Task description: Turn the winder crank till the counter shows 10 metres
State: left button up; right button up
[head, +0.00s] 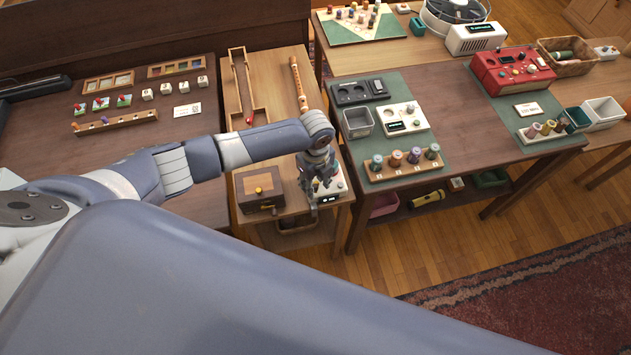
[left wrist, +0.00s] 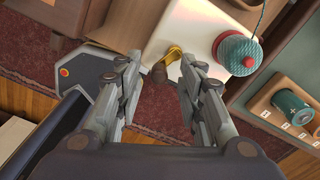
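The winder is a white box (head: 343,184) at the front of the small wooden side table, partly hidden by my left gripper (head: 318,185). Its dark counter (head: 328,199) shows tiny light digits that I cannot read. In the left wrist view the winder's white top (left wrist: 190,30) carries a teal spool (left wrist: 237,50) with a red centre. A brass crank (left wrist: 170,56) with a brown knob (left wrist: 159,73) sticks out from the winder. My left gripper (left wrist: 159,66) is open, with the knob between its fingertips and visible gaps on both sides. My right gripper is not in view.
A wooden box (head: 260,188) stands left of the winder on the same table. A flute (head: 298,84) and a wooden trough (head: 237,85) lie behind.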

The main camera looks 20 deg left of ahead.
aim_at(316, 185)
pick_arm(q)
notch_tip(316, 185, up, 12)
dwell(0.6)
